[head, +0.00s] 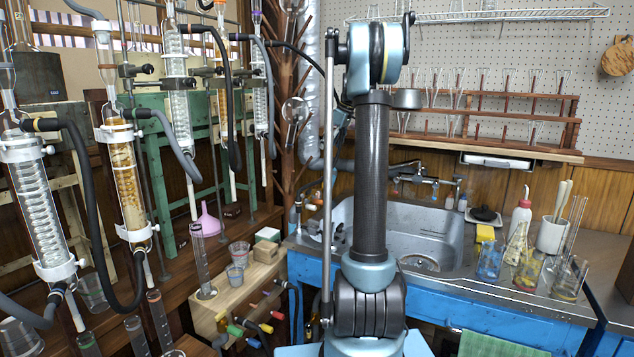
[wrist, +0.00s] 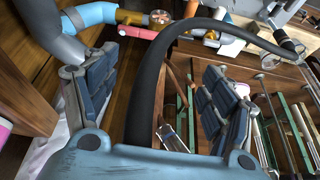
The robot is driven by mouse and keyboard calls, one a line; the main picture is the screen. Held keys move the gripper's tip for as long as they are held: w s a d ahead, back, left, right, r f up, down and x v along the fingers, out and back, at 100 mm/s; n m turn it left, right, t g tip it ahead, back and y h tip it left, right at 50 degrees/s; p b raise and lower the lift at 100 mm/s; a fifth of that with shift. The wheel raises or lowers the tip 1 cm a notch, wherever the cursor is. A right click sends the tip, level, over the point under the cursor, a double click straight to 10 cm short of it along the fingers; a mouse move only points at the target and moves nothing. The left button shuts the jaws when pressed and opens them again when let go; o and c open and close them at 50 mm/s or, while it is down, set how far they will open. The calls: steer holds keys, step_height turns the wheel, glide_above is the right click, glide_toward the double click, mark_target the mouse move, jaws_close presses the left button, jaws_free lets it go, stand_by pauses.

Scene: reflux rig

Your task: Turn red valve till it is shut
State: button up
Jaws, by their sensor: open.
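My gripper (wrist: 160,65) is open in the wrist view, with its two dark padded fingers wide apart and no valve handle between them. A red handle (wrist: 138,33) lies beyond the left fingertip, near the top of that view. It looks apart from the finger, but the gap is hard to judge. In the head view, red handles (head: 278,316) show among the coloured valves on the low wooden bench front. I cannot tell which one the wrist view shows. My gripper is not visible in the head view. Whether the valve is open or shut cannot be told.
A thick black hose (wrist: 148,85) arches between and past my fingers. A blue tubular part (wrist: 95,14) lies by the red handle. Yellow (head: 222,316) and green (head: 235,330) handles sit near the red ones. Glass condensers (head: 125,180) stand left; a sink (head: 430,235) is right.

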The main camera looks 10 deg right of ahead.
steer(key=w, duration=0.2)
glide_toward(316, 181)
steer(key=x, duration=0.8)
steer(key=shift+s+f, duration=0.1)
steer(key=shift+s, duration=0.05)
steer(key=shift+c, duration=0.3)
steer(key=c, duration=1.5)
steer(key=shift+o, duration=0.2)
